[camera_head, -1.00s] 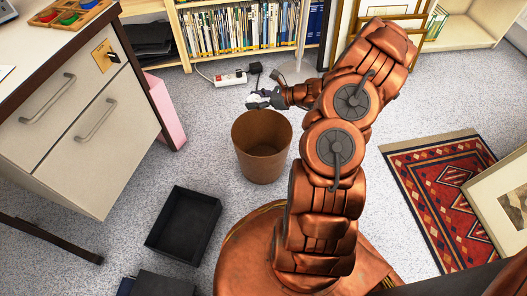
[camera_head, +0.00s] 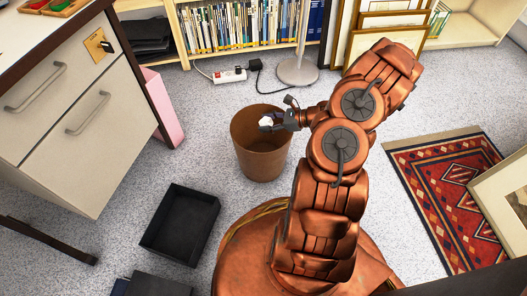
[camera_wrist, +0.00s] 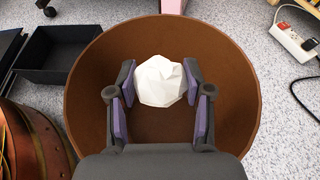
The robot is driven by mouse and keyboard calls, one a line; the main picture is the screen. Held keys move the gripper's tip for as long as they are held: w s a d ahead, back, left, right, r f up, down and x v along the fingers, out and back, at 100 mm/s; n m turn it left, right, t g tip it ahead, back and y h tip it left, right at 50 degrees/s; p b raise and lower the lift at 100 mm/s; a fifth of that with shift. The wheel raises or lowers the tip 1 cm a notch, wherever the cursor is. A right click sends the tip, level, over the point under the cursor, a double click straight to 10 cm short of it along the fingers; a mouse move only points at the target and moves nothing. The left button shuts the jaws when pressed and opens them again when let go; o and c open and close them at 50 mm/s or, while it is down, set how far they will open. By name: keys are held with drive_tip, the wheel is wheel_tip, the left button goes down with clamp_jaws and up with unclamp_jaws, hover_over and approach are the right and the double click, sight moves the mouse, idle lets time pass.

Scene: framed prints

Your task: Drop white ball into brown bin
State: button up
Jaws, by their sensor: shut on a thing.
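The white ball (camera_wrist: 159,82) looks faceted, like crumpled paper. My gripper (camera_wrist: 160,100) is shut on it, with the purple-lined fingers on either side. The brown bin (camera_wrist: 85,75) is round and open at the top; in the wrist view its rim surrounds the ball and fingers. In the head view the brown bin (camera_head: 262,160) stands on the carpet, and my gripper (camera_head: 268,122) holds the white ball (camera_head: 266,121) over its opening. I cannot tell exactly how high the ball is relative to the rim. The bin's floor is partly hidden by the ball and gripper.
A black open tray (camera_head: 180,225) lies on the carpet left of the bin. A white drawer cabinet (camera_head: 75,115) stands at the left. A power strip (camera_head: 229,76) with cable lies behind the bin, before a bookshelf (camera_head: 245,48). A red patterned rug (camera_head: 440,190) is at the right.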

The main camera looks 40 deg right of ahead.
drive_tip(key=shift+f+b, duration=0.3)
drive_tip(key=shift+f, duration=0.35)
drive_tip(key=o, duration=0.8)
drive_tip(key=shift+d+r, duration=0.1)
drive_tip(key=v, duration=1.2)
